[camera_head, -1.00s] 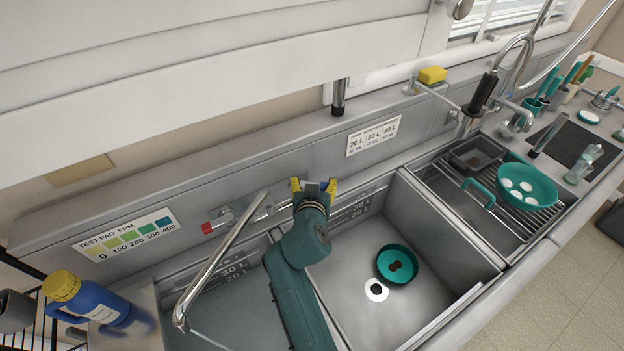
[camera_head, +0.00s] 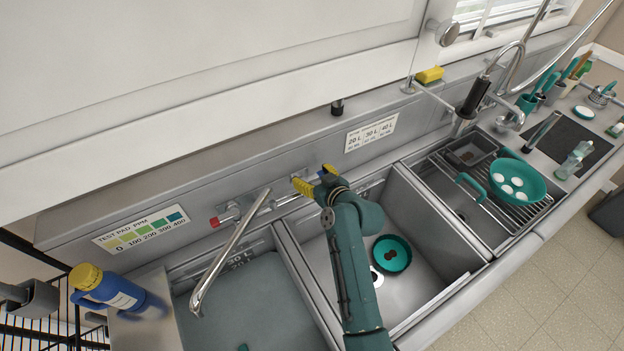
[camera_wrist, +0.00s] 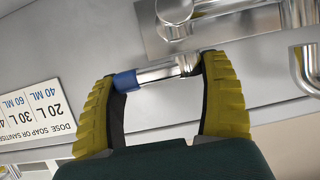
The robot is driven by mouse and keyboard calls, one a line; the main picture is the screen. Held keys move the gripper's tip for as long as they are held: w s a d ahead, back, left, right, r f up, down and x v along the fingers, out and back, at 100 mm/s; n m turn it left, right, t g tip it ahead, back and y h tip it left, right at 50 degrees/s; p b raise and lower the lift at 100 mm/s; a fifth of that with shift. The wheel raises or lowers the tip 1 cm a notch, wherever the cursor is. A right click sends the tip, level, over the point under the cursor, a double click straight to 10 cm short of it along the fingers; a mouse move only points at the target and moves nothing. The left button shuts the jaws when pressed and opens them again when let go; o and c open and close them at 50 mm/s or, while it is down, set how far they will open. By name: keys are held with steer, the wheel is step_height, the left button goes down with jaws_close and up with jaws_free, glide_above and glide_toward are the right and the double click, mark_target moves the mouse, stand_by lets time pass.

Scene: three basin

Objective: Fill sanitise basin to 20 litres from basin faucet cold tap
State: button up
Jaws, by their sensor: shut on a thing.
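My gripper (camera_head: 315,181) is shut on the cold tap (camera_wrist: 160,74) of the basin faucet. In the wrist view its yellow fingers (camera_wrist: 165,85) lie on both sides of the chrome lever, whose blue end touches the left finger. The faucet spout (camera_head: 228,255) reaches over the left basin (camera_head: 290,290), below the test pad chart (camera_head: 140,232). This basin holds grey-blue water (camera_head: 250,305), with its surface close to the 20 L mark (camera_head: 240,267). The exact level and any stream from the spout are too unclear to tell. The red hot tap (camera_head: 215,222) is left of the spout.
The middle basin (camera_head: 425,255) holds a teal bowl (camera_head: 405,250). A rack at the right carries a teal pan (camera_head: 535,190) with white round items. A dosing label (camera_head: 370,133) is on the back wall.

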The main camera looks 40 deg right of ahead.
steer(key=shift+s+d+f, duration=0.2)
steer(key=shift+d+f, duration=0.05)
steer(key=shift+d, duration=0.05)
steer(key=o, duration=1)
steer(key=shift+d+r, duration=0.1)
steer(key=shift+d, duration=0.15)
steer(key=shift+c, duration=0.2)
steer(key=shift+a, duration=0.1)
steer(key=shift+w+r, duration=0.1)
steer(key=shift+a, duration=0.1)
steer(key=v, duration=1.2)
